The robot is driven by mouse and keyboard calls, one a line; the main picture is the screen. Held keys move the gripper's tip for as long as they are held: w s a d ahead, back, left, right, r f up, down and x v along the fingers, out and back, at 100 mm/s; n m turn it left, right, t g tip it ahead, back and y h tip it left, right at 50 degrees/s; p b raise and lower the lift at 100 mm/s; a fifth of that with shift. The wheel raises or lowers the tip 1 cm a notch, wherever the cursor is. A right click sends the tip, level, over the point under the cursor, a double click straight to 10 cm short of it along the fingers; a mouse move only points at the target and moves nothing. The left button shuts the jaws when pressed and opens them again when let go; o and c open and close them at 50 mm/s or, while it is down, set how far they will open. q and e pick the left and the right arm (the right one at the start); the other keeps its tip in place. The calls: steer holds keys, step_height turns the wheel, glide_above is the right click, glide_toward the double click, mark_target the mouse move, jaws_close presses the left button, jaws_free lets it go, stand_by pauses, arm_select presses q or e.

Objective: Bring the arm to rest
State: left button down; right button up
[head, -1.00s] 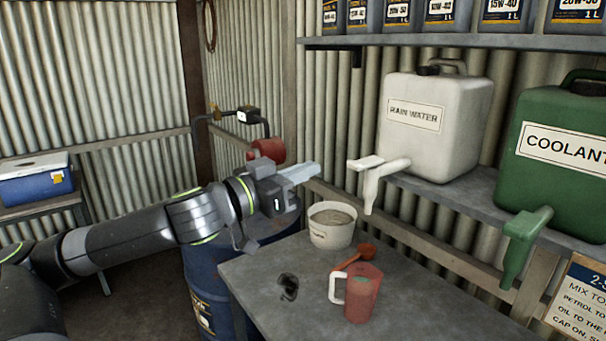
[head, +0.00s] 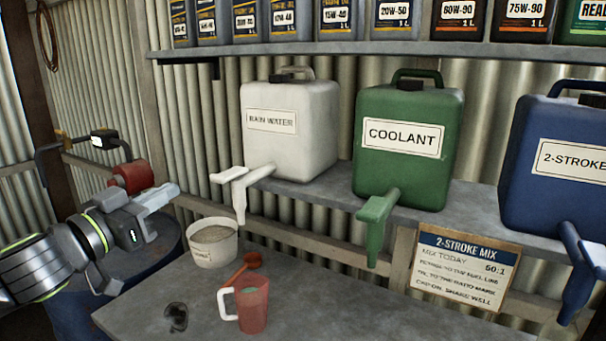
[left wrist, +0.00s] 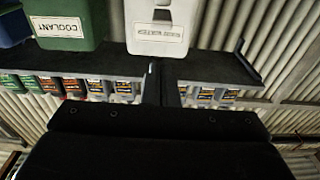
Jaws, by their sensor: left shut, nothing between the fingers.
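My left gripper (head: 160,197) is at the left of the head view, shut and empty. It is raised in front of the blue drum (head: 150,262), to the left of the white bucket (head: 212,241), and touches neither the bucket nor the containers. In the left wrist view, a dark body fills the lower middle, with the shelf and containers upside down beyond it. My right gripper is not in view.
A red jug (head: 252,305), a red scoop (head: 240,268) and a dark small item (head: 176,317) are on the grey table (head: 330,310). White rain water (head: 290,140), green coolant (head: 409,165) and blue 2-stroke (head: 555,170) containers stand on a shelf with spouts overhanging.

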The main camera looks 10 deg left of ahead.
arm_select(q)
steer(key=s+a+f+n+g+y, duration=0.1)
steer(key=s+f+g+y, duration=0.1)
steer(key=f, duration=0.7)
steer(key=s+a+f+n+g+y, duration=0.1)
steer(key=s+a+f+n+y, duration=0.15)
steer(key=f, duration=0.55)
steer(key=s+a+f+g+y, duration=0.1)
steer(key=f+g+y, duration=0.15)
steer(key=f, duration=0.65)
steer(key=s+d+f+g+y, duration=0.1)
steer(key=s+d+f+g, duration=0.3)
steer(key=s+f, duration=0.65)
steer(key=s+d+f+g, duration=0.2)
steer(key=s+f+g, duration=0.3)
steer(key=s+f, duration=0.6)
step_height(320, 180, down, 22)
steer(key=a+g, duration=0.1)
steer(key=a, duration=0.1)
steer(key=s+d+f+g+b, duration=0.1)
steer(key=s+f, duration=1.5)
steer(key=f, duration=0.1)
steer(key=shift+d+f+n+h+b, duration=0.3)
steer(key=shift+d+f+n+h, duration=0.05)
steer(key=shift+d+n+h, duration=0.1)
